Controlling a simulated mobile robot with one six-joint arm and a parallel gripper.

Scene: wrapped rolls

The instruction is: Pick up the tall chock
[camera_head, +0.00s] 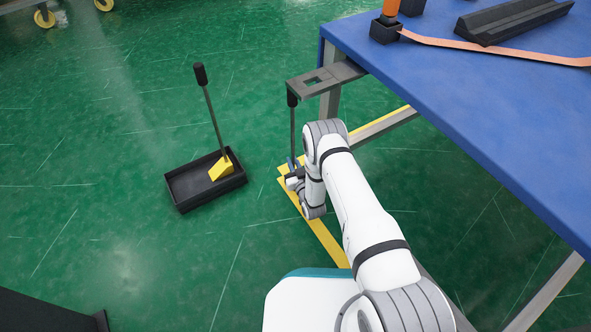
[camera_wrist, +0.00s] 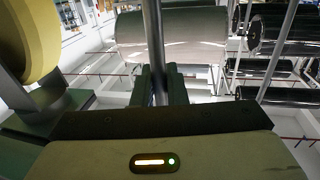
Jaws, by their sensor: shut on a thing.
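The tall chock shows as a thin upright rod with a black grip (camera_head: 292,98), just below the front end of a grey bracket. Its lower end is hidden behind my arm. My gripper (camera_head: 292,178) is low near the floor and shut on the rod. In the wrist view the grey rod (camera_wrist: 157,45) runs upright between my two dark fingers (camera_wrist: 160,88). A second long-handled chock, with a yellow wedge (camera_head: 222,168) and a black grip, stands slightly tilted in a black tray (camera_head: 195,197) to the left.
The grey bracket (camera_head: 318,78) with a square opening juts from the corner of the blue table (camera_head: 450,105), close above the held rod. A yellow floor stripe (camera_head: 325,240) runs under my arm. Green floor (camera_head: 120,130) is open around the tray. Wrapped rolls (camera_wrist: 170,32) hang behind.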

